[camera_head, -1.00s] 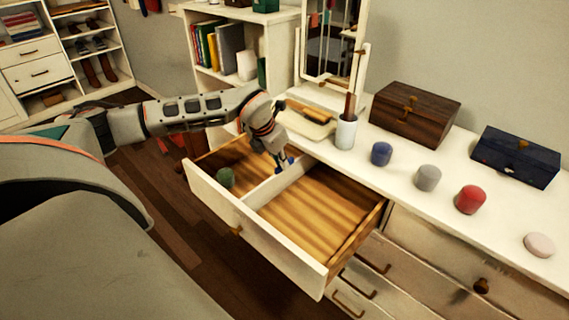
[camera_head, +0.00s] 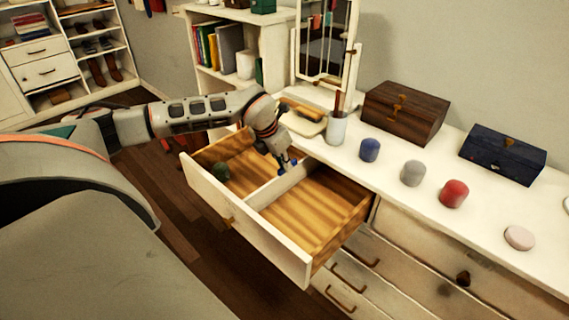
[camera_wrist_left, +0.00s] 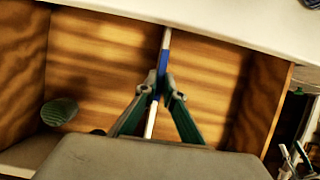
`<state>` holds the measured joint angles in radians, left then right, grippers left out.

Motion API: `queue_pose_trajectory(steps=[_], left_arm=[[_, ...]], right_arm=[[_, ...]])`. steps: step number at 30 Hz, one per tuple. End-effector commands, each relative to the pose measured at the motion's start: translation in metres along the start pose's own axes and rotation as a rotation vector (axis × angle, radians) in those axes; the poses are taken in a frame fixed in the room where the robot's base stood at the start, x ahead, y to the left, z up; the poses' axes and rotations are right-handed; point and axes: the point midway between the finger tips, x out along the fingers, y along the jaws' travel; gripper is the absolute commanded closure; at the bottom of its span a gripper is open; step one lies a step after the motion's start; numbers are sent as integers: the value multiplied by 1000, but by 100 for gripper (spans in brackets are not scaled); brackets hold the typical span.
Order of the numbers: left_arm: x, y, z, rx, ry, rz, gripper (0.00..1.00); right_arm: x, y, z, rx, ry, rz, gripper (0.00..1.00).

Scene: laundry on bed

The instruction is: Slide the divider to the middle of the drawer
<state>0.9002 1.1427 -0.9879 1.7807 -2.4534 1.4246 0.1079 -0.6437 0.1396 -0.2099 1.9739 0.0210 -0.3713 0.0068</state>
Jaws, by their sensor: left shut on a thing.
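The drawer (camera_head: 235,222) is pulled open, with a wooden floor. A thin white divider (camera_head: 262,194) crosses it from front to back, close to the middle of its width. My left gripper (camera_head: 285,163) is over the divider, reaching down into the drawer. In the left wrist view, the fingertips (camera_wrist_left: 160,93) are closed on the divider (camera_wrist_left: 151,122), one on each side. A blue strip (camera_wrist_left: 162,66) shows on the divider just beyond the fingertips. My right gripper is in neither view.
A dark green rounded thing (camera_head: 221,171) lies in the left compartment; the right compartment is empty. The dresser top (camera_head: 385,182) holds a white cup (camera_head: 337,128), a brown box (camera_head: 405,112), a blue box (camera_head: 502,155) and several small round items. A mirror stands behind.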

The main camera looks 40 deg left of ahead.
Motion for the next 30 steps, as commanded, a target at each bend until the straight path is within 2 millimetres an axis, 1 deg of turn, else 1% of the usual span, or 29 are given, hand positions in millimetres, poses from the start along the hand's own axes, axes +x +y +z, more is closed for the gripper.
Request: queue_pose_trajectory(steps=[1,2,3,4,13,17,20,30], left_arm=[[0,0,0,0,1,0,100],[0,0,0,0,1,0,87],[0,0,0,0,1,1,77],[0,0,0,0,1,1,75],[0,0,0,0,0,1,75],[-7,1,1,0,-2,1,75],[-21,2,2,0,-4,2,75],[-89,1,1,0,-3,2,75]], right_arm=[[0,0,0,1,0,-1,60],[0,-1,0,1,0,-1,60],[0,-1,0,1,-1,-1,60],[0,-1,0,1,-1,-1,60],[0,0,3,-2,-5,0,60],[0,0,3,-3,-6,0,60],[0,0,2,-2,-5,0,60],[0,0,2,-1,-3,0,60]])
